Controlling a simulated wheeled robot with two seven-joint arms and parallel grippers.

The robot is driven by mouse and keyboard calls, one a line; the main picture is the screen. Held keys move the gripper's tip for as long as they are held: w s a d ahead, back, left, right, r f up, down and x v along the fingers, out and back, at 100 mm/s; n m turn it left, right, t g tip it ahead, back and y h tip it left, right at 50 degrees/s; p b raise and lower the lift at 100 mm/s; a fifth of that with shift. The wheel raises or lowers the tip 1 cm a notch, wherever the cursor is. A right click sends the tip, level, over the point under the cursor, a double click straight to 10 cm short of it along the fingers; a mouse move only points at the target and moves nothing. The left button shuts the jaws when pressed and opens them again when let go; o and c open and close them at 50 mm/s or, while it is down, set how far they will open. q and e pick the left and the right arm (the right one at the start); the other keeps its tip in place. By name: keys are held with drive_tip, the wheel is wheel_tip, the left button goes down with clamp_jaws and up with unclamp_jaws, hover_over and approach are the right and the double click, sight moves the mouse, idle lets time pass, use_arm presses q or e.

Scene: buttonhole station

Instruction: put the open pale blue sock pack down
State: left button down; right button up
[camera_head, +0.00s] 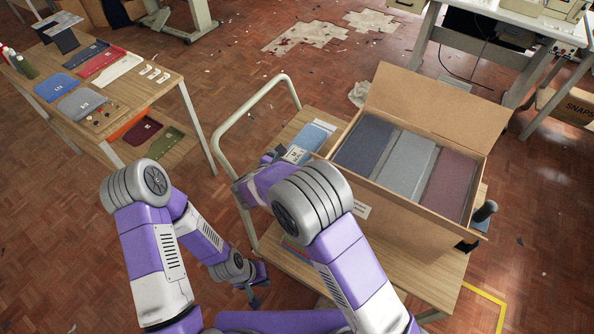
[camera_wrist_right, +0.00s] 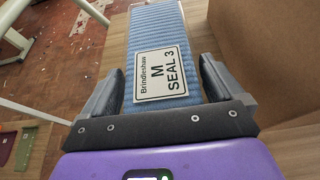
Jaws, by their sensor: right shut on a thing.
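The pale blue sock pack (camera_head: 314,137) is a ribbed pale blue strip with a white label, and it also shows in the right wrist view (camera_wrist_right: 156,30). The label reads "Brindleshaw M SEAL 3". My right gripper (camera_wrist_right: 160,75) is shut on its near end, a finger at each side. The pack is over the wooden trolley top (camera_head: 292,124), left of the cardboard box; I cannot tell whether it touches the wood. Whether the pack is open cannot be seen. My left gripper (camera_head: 254,291) hangs low beside the trolley, apart from the pack; its jaws are too small to read.
The open cardboard box (camera_head: 394,219) on the trolley holds dark blue, grey and maroon packs. The trolley's pale green handle (camera_head: 228,131) rises on the left. A side table (camera_head: 146,76) with several cloth pieces stands at upper left. A few other items lie near my right forearm.

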wheel_tip(320, 180, down, 5)
drive_tip(key=shift+f+b, duration=0.1)
drive_tip(key=shift+b, duration=0.7)
drive_tip(key=o, duration=0.9)
drive_tip(key=shift+c, duration=0.2)
